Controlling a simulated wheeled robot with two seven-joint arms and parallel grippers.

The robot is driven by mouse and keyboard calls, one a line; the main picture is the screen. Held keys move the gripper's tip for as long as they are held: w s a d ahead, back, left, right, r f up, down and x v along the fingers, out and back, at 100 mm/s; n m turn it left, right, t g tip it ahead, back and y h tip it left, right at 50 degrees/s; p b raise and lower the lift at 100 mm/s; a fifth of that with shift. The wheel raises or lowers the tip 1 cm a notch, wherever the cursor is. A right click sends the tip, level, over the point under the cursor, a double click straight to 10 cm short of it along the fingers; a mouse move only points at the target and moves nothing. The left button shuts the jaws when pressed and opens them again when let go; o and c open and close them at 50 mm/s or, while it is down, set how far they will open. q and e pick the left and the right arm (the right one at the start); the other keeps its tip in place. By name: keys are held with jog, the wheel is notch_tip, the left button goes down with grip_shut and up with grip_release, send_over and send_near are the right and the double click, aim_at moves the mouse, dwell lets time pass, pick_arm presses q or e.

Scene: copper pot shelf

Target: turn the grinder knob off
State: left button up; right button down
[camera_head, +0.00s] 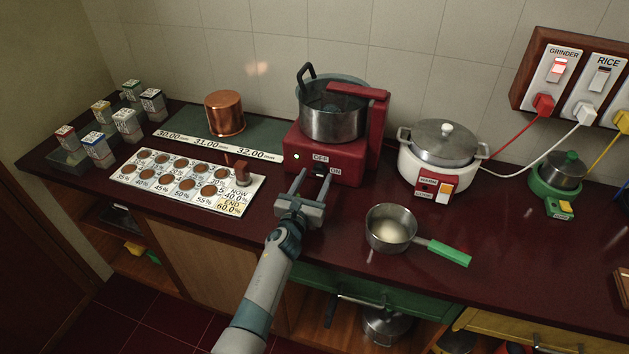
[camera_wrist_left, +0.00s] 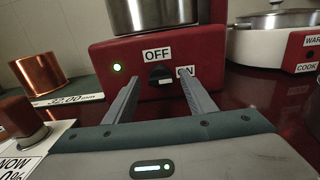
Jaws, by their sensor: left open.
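The red grinder (camera_head: 327,150) stands at the back of the counter, with a steel bowl (camera_head: 333,117) on it. Its dark knob (camera_wrist_left: 161,75) is on the front face, below the OFF label and left of the ON label; its pale mark appears turned toward ON. A green light (camera_wrist_left: 117,68) glows left of the knob. My left gripper (camera_head: 312,178) is open in front of the grinder. In the left wrist view its fingers (camera_wrist_left: 160,82) are on either side of the knob; I cannot tell whether they touch it. My right gripper is out of view.
A tray of brown samples (camera_head: 190,203) and a copper pot (camera_head: 225,113) are to the left. A white rice cooker (camera_head: 434,165) and a saucepan (camera_head: 390,231) are to the right. The grinder switch (camera_head: 558,69) on the wall glows red.

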pick_arm(q)
jog(key=shift+w, duration=0.1)
jog(key=c, duration=1)
jog(key=shift+c, duration=0.2)
jog(key=shift+f+n, duration=0.1)
jog(key=shift+n, duration=0.3)
jog(key=shift+n+b, duration=0.5)
jog(key=shift+n, duration=0.7)
jog(key=shift+a+n+b, duration=0.1)
jog(key=shift+n+b, duration=0.25)
jog(key=shift+n, duration=1.55)
